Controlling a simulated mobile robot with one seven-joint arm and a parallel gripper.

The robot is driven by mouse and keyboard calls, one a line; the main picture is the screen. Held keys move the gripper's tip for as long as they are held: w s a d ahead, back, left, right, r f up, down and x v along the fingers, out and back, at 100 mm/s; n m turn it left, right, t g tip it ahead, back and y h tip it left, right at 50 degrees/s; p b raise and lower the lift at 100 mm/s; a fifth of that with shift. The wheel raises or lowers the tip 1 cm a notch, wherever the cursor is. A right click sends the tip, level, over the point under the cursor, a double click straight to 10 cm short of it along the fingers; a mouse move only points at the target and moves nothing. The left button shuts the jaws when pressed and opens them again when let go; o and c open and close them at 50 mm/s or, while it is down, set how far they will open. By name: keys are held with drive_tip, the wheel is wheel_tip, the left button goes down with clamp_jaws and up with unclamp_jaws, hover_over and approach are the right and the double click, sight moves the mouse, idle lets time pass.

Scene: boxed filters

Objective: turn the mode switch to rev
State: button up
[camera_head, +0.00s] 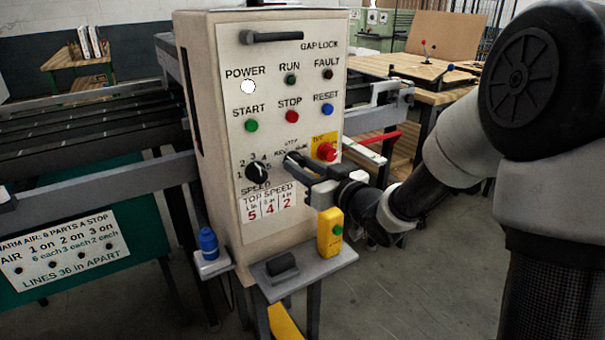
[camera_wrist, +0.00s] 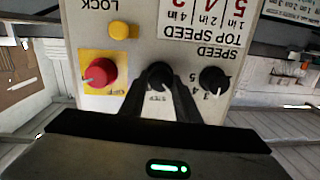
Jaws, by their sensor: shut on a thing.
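The mode switch (camera_wrist: 160,74) is a round black knob on the cream control panel, between the red button and the speed knob in the wrist view. In the head view the switch (camera_head: 289,160) is partly hidden by my gripper (camera_head: 298,166). The label above it seems to read REV on the left and RUN on the right. In the wrist view, which shows the panel upside down, the two dark fingers of my gripper (camera_wrist: 158,92) stand either side of the knob and are shut on it. A pale mark shows on the knob; its exact setting is unclear.
The black speed knob (camera_head: 257,171) is left of the switch, and a red button (camera_head: 327,152) on a yellow plate is right. A yellow box (camera_head: 330,232) and a blue bottle (camera_head: 208,242) stand below. START (camera_head: 251,125), STOP (camera_head: 292,116) and RESET (camera_head: 327,109) buttons are above.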

drive_tip(key=shift+n, duration=0.4)
drive_tip(key=o, duration=1)
drive_tip(key=shift+o, duration=0.2)
drive_tip(key=shift+s, duration=0.1)
